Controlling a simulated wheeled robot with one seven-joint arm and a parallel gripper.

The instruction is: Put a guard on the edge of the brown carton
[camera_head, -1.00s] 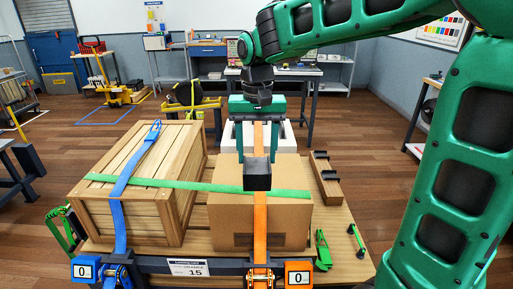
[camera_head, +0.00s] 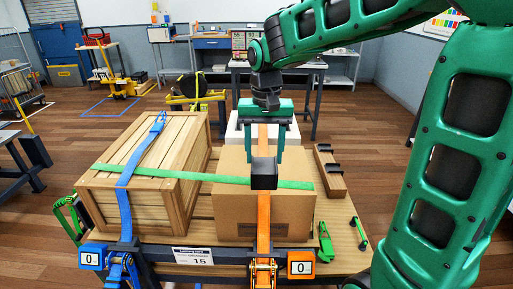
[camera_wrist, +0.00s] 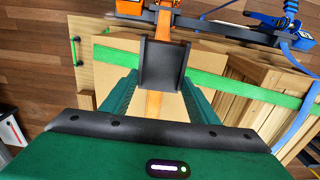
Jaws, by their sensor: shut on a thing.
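The brown carton (camera_head: 236,208) stands on the wooden platform, right of the slatted crate. An orange strap (camera_head: 264,215) runs over it front to back and a green strap (camera_head: 205,178) crosses it sideways. My gripper (camera_head: 265,152) points down over the carton and is shut on a black edge guard (camera_head: 264,173). The guard is at the carton's top front edge, over the orange strap. In the wrist view the guard (camera_wrist: 162,65) sits between the fingers as a channel shape, with the orange strap in line with it. I cannot tell whether it touches the carton.
The wooden crate (camera_head: 150,165) with a blue strap (camera_head: 126,205) stands left. A wooden block with black guards (camera_head: 328,172) lies right of the carton. A green clip (camera_head: 325,242) lies on the platform. Orange and blue ratchets with displays reading 0 line the front rail.

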